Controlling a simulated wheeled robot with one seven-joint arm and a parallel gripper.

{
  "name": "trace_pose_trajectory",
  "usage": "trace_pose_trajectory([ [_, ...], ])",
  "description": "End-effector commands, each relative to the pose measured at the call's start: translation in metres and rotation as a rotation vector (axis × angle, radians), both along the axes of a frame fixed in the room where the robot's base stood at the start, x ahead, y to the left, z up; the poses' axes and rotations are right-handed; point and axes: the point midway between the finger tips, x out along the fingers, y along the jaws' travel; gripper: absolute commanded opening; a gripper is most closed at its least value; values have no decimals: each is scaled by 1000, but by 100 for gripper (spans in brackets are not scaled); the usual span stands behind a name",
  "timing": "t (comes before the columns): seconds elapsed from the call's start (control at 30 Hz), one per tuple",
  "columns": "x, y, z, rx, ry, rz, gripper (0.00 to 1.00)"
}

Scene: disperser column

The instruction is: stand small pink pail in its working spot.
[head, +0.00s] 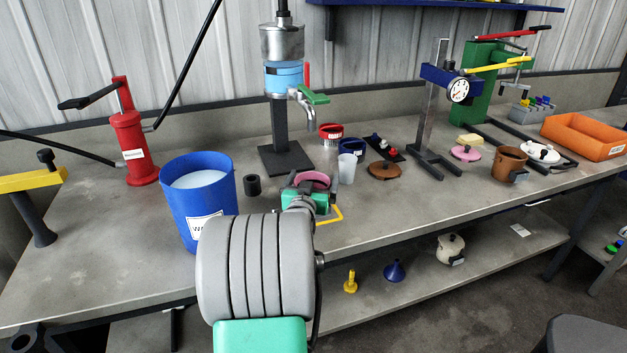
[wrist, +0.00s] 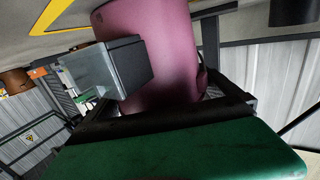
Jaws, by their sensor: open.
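The small pink pail (head: 313,180) stands by the front of the bench, partly hidden behind my gripper. It fills the middle of the wrist view (wrist: 165,50), tilted in the picture. My gripper (head: 308,194) is open at the pail. In the wrist view one grey finger lies across the near side of the pail and a dark part shows beyond it; I cannot tell whether they touch it. A yellow outline (head: 336,217) on the bench shows beside the gripper.
A large blue bucket (head: 199,205) stands to the left, with a black cup (head: 252,185) between it and the gripper. A white cup (head: 347,168), red tin (head: 331,134) and blue tin (head: 352,148) stand to the right. Bare bench (head: 400,205) lies at front right.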

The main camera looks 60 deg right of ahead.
Motion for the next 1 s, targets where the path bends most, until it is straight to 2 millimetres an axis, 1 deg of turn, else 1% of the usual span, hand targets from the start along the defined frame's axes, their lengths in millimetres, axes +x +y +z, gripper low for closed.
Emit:
trace_pose_trajectory([
  [0.13, 0, 0, 1, 0, 0, 0, 100],
  [0.2, 0, 0, 6, 0, 0, 0, 100],
  [0.23, 0, 3, 5, 0, 0, 1, 100],
  [0.37, -6, 28, 5, -1, 0, 3, 100],
  [0.5, -16, 65, 7, -3, -1, 4, 100],
  [0.6, -22, 89, 8, -2, -1, 4, 100],
  [0.7, -26, 106, 9, -2, -1, 4, 100],
  [0.83, -30, 115, 9, 0, -1, 1, 100],
  [1.0, -31, 116, 9, 1, 0, 0, 100],
])
